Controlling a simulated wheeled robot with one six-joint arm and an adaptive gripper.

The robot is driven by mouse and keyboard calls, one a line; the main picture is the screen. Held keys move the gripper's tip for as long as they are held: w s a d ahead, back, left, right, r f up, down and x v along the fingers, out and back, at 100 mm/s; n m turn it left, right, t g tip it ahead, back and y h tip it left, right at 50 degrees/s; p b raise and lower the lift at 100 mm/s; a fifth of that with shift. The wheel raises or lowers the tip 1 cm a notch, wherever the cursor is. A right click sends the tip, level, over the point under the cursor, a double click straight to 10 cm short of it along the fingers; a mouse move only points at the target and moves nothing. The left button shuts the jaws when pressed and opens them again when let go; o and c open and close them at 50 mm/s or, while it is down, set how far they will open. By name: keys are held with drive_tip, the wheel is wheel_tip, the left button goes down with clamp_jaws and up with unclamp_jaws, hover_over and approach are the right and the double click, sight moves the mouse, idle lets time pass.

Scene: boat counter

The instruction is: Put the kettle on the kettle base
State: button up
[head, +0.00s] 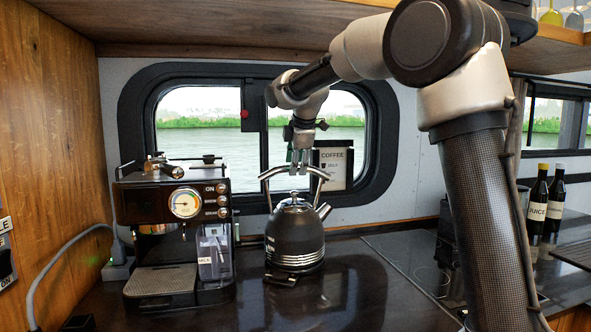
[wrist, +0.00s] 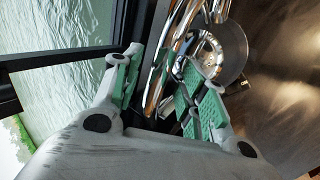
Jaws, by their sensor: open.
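The black kettle (head: 294,236) with a silver spout and curved metal handle stands upright on the counter's middle. A dark flat piece (head: 281,279), which looks like the kettle base, shows at its lower front edge. The kettle appears to stand on or directly over it; the exact seating is hidden. My gripper (head: 301,164) points down at the top of the handle. In the wrist view, its green-padded fingers (wrist: 160,68) are apart, with the shiny handle (wrist: 172,62) between or just beyond them. The kettle's lid (wrist: 207,55) shows behind the right finger. Contact is unclear.
A coffee machine (head: 174,240) stands close to the kettle's left. A framed coffee sign (head: 334,166) is behind it, by the window. Two bottles (head: 546,203) stand at the far right. The counter in front of the kettle (head: 340,305) is clear.

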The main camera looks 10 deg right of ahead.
drive_tip(key=v, duration=0.9)
drive_tip(key=shift+s+r, duration=0.2)
drive_tip(key=s+d+f+m+g, duration=0.1)
drive_tip(key=s+d+f+m, duration=0.4)
drive_tip(key=s, duration=0.7)
drive_tip(key=s+d+f+m, duration=0.5)
drive_tip(key=s+f+m, duration=0.2)
drive_tip(key=s, duration=0.5)
drive_tip(key=s+d+f+m+g, duration=0.1)
drive_tip(key=s+d+f+m, duration=0.4)
drive_tip(key=s+f, duration=0.4)
drive_tip(key=s, duration=0.4)
drive_tip(key=shift+m+g, duration=0.3)
drive_tip(key=shift+m, duration=0.1)
drive_tip(key=shift+s, duration=0.1)
